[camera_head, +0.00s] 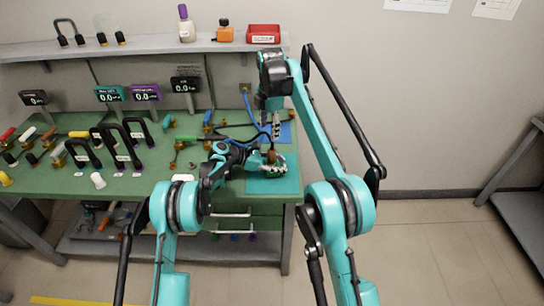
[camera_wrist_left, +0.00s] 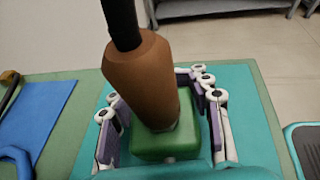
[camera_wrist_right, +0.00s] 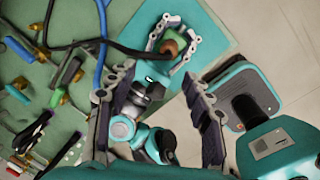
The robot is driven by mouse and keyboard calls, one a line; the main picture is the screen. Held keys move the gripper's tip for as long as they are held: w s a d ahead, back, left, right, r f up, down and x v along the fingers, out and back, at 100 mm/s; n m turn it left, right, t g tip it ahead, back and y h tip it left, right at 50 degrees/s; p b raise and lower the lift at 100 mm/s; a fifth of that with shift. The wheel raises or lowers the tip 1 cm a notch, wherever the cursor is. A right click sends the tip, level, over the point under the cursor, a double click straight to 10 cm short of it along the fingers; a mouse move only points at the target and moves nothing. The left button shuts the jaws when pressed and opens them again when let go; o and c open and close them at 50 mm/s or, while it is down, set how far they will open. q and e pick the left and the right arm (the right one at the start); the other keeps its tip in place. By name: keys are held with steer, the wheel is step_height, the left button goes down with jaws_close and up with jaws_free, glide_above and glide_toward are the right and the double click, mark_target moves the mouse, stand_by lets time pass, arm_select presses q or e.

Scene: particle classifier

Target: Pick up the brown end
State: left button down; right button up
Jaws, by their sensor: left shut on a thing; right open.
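The brown end (camera_wrist_left: 142,78) is a tapered brown piece with a black cable (camera_wrist_left: 120,22) leaving its top. It stands, slightly tilted, on a green block (camera_wrist_left: 160,142) over the teal mat (camera_wrist_left: 250,105). My left gripper (camera_head: 270,166) is shut on the green block, its fingers on either side of it. The brown end shows small in the head view (camera_head: 271,156) and in the right wrist view (camera_wrist_right: 171,47). My right gripper (camera_wrist_right: 155,88) is open and empty, above the left gripper and apart from the brown end.
Several tools and connectors lie on the green workbench (camera_head: 60,180) to the left. A blue cable (camera_wrist_right: 101,40) and the black cable run close by the brown end. A shelf (camera_head: 140,46) with bottles spans the back. Open floor lies right of the bench.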

mark_target(272, 149)
steer(key=f+n, duration=0.2)
steer(key=f, duration=0.1)
steer(key=f+n+h, duration=0.1)
steer(key=f+n, duration=0.1)
steer(key=shift+a+f+n, duration=0.2)
steer(key=shift+f+n, duration=0.2)
steer(key=shift+w+d+f, duration=0.15)
steer(key=shift+d+f, duration=0.05)
steer(key=shift+f, duration=0.65)
steer(key=shift+w+d+f, duration=0.15)
steer(key=shift+d+f, duration=0.1)
steer(key=shift+f, duration=0.65)
steer(key=shift+w+d+f, duration=0.15)
steer(key=shift+d+f, duration=0.05)
steer(key=shift+f, duration=0.65)
jaws_close()
